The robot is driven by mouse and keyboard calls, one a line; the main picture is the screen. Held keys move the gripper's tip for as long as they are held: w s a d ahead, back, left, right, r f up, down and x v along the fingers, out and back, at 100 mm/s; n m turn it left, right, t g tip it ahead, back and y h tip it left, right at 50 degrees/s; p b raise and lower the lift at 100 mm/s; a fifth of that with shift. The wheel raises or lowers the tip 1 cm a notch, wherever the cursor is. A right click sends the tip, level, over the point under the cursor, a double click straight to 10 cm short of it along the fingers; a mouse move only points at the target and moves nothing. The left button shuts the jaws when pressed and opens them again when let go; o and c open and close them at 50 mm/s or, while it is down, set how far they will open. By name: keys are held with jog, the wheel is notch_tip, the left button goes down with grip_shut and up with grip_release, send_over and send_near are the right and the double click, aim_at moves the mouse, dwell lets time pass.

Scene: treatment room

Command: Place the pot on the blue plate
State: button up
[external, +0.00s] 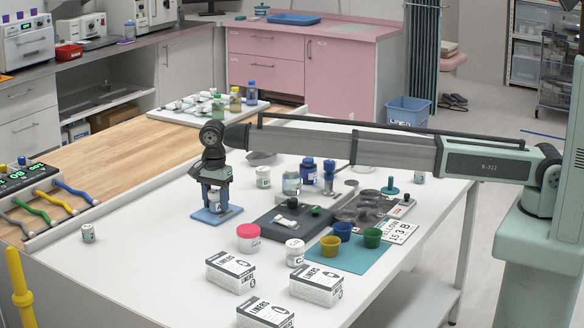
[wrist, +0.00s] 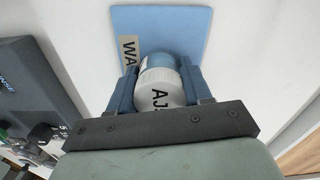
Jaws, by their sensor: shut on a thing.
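The blue plate (external: 231,212) is a flat square on the white table, and it also fills the top middle of the wrist view (wrist: 190,22). A small pot (external: 214,199), white with a blue part and dark lettering, is between my gripper's fingers. The pot shows in the wrist view (wrist: 158,88) with a finger on each side. My gripper (external: 213,193) points down over the plate and is shut on the pot. The pot is upright or nearly so, over the plate. I cannot tell whether its base touches the plate.
Small cups stand on a teal mat (external: 340,266). White boxes (external: 230,273) are in front.

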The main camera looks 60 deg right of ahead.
aim_at(215, 192)
jog(key=o, duration=1.1)
jog(key=shift+c, duration=0.2)
notch_tip(215, 192, up, 12)
jog(key=shift+r, duration=0.1)
